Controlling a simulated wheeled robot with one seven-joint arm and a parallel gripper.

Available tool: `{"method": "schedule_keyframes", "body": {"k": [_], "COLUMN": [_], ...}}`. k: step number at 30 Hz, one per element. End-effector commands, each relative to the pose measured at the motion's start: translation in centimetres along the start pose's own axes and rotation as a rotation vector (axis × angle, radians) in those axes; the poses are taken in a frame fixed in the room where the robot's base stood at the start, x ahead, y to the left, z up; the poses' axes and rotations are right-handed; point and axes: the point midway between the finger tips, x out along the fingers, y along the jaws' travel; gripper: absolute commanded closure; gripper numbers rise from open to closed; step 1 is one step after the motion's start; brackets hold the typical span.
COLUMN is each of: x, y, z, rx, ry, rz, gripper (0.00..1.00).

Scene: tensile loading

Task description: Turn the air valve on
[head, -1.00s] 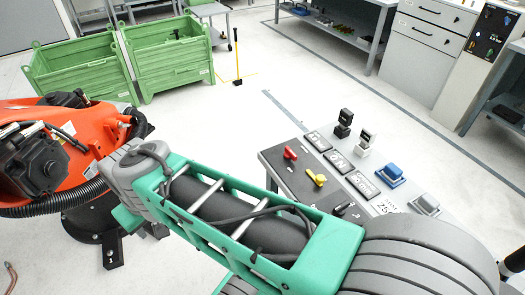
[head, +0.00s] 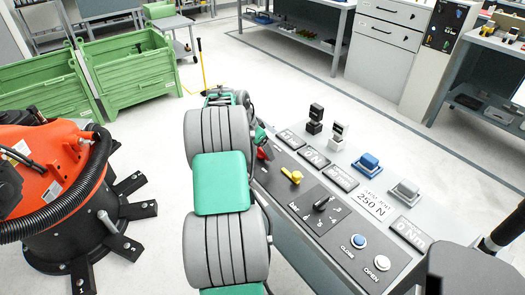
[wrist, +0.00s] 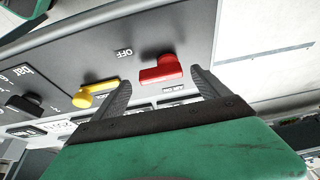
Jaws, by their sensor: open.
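A red handle (wrist: 162,70), probably the air valve, stands on the dark panel (wrist: 195,22) in the wrist view. An "OFF" label (wrist: 123,54) is to its left, and a second, partly hidden label lies below it. My gripper (wrist: 160,77) is open, with one finger on each side of the red handle in the picture; I cannot tell whether either touches it. In the head view the red handle (head: 262,153) is partly hidden beside my arm.
A yellow knob (head: 292,176) and a black selector (head: 324,203) share the console, with blue and white buttons (head: 358,241) nearer. Small black and white blocks (head: 316,118) stand behind. An orange machine (head: 60,190) and green crates (head: 125,70) are at left.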

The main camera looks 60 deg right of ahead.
Motion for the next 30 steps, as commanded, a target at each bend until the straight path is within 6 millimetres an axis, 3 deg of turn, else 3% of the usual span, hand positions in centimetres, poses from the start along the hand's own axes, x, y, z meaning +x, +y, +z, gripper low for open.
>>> {"method": "schedule_keyframes", "body": {"k": [4, 12, 30], "x": [1.6, 1.9, 1.8], "y": [-0.1, -0.1, -0.1], "z": [-0.1, 0.0, 0.0], "rx": [0.000, -0.001, -0.003], "ry": [0.001, 0.001, 0.000], "rz": [-0.002, -0.003, -0.003], "gripper": [0.15, 0.15, 0.64]}}
